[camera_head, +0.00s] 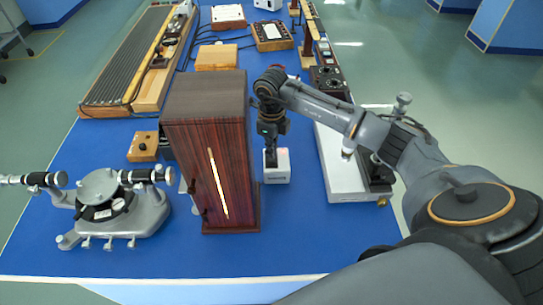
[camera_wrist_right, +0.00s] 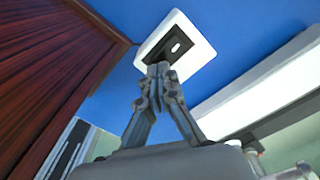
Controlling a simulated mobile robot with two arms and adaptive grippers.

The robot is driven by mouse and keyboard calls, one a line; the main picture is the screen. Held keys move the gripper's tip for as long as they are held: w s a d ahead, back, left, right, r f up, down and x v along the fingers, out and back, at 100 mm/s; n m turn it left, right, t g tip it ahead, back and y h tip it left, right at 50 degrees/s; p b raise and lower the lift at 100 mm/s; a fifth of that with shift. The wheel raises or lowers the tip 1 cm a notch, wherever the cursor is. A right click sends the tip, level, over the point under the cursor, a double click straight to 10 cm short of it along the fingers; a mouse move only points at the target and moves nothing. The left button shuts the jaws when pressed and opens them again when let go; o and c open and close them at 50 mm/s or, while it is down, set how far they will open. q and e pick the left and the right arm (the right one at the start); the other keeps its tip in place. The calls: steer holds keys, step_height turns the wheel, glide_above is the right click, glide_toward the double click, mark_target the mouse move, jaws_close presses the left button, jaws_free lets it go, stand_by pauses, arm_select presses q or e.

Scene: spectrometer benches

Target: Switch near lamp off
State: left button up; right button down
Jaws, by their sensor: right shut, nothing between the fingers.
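The near lamp appears to be the tall dark-red wooden housing (camera_head: 205,130) with a bright, glowing vertical slit (camera_head: 218,184) in its front. A small white switch box (camera_head: 278,177) stands on the blue bench just right of the housing. In the right wrist view the white box (camera_wrist_right: 203,50) shows a black switch (camera_wrist_right: 166,47) with a pale mark in its top. My right gripper (camera_head: 270,163) points down at the box. In the wrist view its fingertips (camera_wrist_right: 159,68) are together and empty, at the edge of the switch; contact cannot be told. My left gripper is out of view.
A grey spectrometer (camera_head: 104,205) stands at the left front. A long white case (camera_head: 343,172) lies right of the switch box, beneath my right arm. Wooden boxes (camera_head: 216,57) and cables lie farther back. The blue bench front (camera_head: 300,240) is clear.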

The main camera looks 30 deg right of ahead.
mark_target(271, 160)
steer(key=shift+f+b, duration=0.9)
steer(key=shift+f, duration=0.2)
stand_by(0.6)
steer(key=shift+r+p, duration=2.2)
steer(key=shift+r, duration=1.35)
steer(key=shift+s+f, duration=0.1)
